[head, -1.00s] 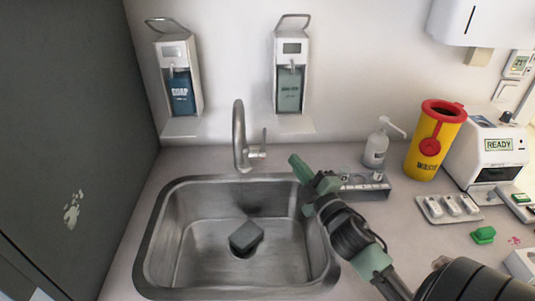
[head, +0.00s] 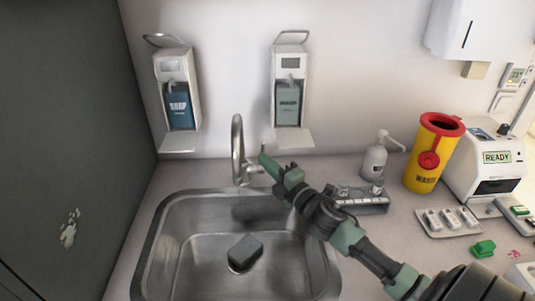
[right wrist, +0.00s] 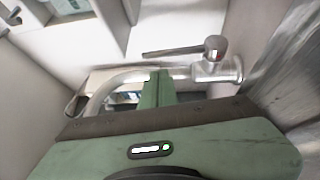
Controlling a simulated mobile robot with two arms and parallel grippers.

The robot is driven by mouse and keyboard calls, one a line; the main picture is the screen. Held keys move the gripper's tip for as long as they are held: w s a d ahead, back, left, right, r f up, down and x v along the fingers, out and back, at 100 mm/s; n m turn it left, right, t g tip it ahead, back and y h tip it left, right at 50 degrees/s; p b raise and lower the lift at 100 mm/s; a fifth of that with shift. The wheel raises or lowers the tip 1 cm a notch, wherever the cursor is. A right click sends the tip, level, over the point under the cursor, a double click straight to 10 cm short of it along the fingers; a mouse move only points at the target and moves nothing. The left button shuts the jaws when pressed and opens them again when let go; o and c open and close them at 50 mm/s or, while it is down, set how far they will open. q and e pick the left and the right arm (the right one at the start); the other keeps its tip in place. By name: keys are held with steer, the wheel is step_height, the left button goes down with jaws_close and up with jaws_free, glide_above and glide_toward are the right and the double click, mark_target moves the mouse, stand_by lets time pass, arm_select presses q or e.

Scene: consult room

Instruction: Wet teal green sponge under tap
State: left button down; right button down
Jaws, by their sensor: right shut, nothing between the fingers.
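A dark teal-green sponge (head: 245,252) lies at the bottom of the steel sink (head: 185,250), over the drain. The tap (head: 238,140) stands behind the sink with its spout above the basin; no water stream shows. My right gripper (head: 268,161) is shut and empty beside the tap's lever, at the right of the spout. In the right wrist view its closed fingers (right wrist: 158,86) appear just below the tap's lever (right wrist: 180,49), with the curved spout to the left. I cannot tell whether they touch the lever. My left gripper is not in view.
Soap dispensers (head: 178,95) hang on the wall behind. A dark panel (head: 60,130) closes off the left side.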

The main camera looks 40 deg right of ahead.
steer(key=shift+w+d+r, duration=0.1)
steer(key=shift+w+d, duration=0.55)
steer(key=shift+w, duration=0.05)
steer(key=w+d+r+m+g+p, duration=0.1)
steer(key=p, duration=0.5)
steer(key=shift+w+d+r+g+p, duration=0.15)
steer(key=shift+w+d+g+p, duration=0.05)
steer(key=shift+g+p, duration=0.1)
